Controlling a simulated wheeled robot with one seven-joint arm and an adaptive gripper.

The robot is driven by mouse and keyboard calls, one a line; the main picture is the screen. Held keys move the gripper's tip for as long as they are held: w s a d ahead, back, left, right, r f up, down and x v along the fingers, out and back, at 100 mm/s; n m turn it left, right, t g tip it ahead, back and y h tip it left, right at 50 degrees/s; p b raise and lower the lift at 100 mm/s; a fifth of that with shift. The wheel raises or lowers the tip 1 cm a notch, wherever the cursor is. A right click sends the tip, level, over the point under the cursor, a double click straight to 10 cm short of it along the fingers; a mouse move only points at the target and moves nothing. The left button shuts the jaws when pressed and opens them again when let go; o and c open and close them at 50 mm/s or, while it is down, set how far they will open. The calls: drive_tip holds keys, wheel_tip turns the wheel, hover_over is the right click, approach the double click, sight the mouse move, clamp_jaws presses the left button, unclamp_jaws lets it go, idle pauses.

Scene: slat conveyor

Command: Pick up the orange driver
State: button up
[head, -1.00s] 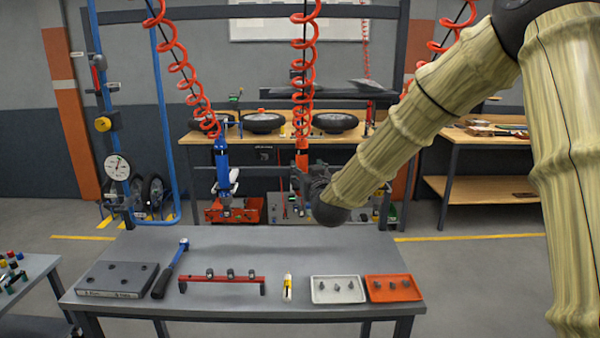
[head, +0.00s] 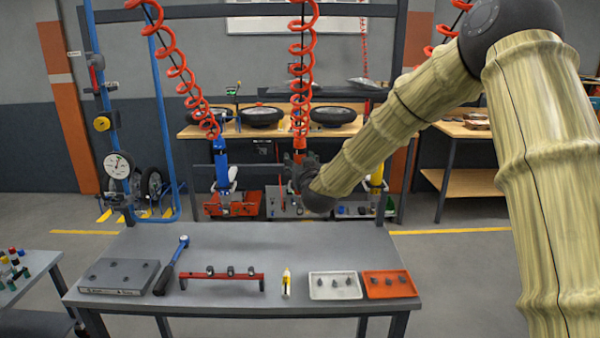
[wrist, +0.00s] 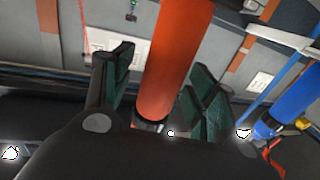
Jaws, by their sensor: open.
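The orange driver (head: 299,142) hangs upright from a red coiled hose behind the table. Its lower part is hidden by my gripper in the head view. In the wrist view the orange driver (wrist: 180,55) stands between the two dark green-padded fingers of my gripper (wrist: 160,68). The fingers are apart, with visible gaps on both sides, wider on the left finger's side. In the head view my gripper (head: 301,172) is at the driver's lower end, small and dark, so its fingers are hard to make out.
A blue driver (head: 221,160) hangs to the left, also in the wrist view (wrist: 293,92). A yellow driver (head: 377,177) hangs to the right, partly behind my arm. The grey table (head: 235,245) below holds a torque wrench (head: 172,264), a red rack (head: 225,276) and trays.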

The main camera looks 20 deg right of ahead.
drive_tip(key=c, duration=1.2)
drive_tip(key=shift+r, duration=0.1)
clamp_jaws()
